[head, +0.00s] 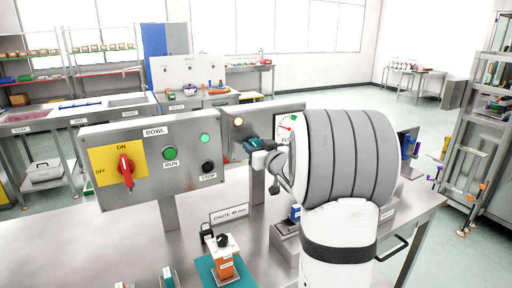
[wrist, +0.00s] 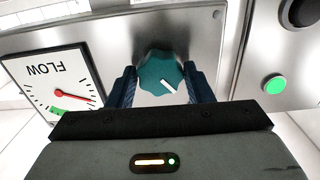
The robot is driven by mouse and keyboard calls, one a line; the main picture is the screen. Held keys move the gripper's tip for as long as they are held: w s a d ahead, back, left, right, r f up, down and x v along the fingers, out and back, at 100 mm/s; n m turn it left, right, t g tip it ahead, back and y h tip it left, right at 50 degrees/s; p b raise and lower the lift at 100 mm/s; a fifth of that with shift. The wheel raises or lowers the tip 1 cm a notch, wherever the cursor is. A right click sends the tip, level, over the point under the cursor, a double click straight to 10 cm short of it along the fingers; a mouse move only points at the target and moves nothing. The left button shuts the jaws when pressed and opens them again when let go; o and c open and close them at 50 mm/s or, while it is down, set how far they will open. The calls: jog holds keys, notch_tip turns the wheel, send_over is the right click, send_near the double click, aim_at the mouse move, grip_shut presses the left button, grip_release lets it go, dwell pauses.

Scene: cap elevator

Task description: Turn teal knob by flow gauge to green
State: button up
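The teal knob (wrist: 158,76) has a white pointer mark and sits on a grey metal panel. In the wrist view its pointer slants to the lower right. My gripper (wrist: 160,82) has one dark blue finger on each side of the knob, close to its edges; I cannot tell whether they press on it. The flow gauge (wrist: 62,86) is left of the knob and upside down in this view. Its red needle lies outside the green band (wrist: 60,112).
Left of the gauge panel stands a BOWL panel (head: 146,190) with a red switch (head: 125,170), a green RUN button (head: 169,153) and a black STOP button (head: 208,166). A green light (wrist: 275,84) is right of the knob. An orange block (head: 222,266) stands on the bench.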

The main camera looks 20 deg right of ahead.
jog(key=c, duration=0.6)
jog(key=shift+m, duration=0.3)
jog(key=m+p, duration=0.2)
jog(key=m, duration=0.3)
jog(key=shift+p, duration=0.4)
jog(key=m+p, duration=0.1)
jog(key=m, duration=0.2)
jog(key=shift+d+m, duration=0.1)
jog(key=shift+m, duration=0.3)
jog(key=shift+m+p, duration=0.75)
jog(key=shift+m, duration=0.65)
jog(key=shift+f, duration=0.1)
jog(key=o, duration=1)
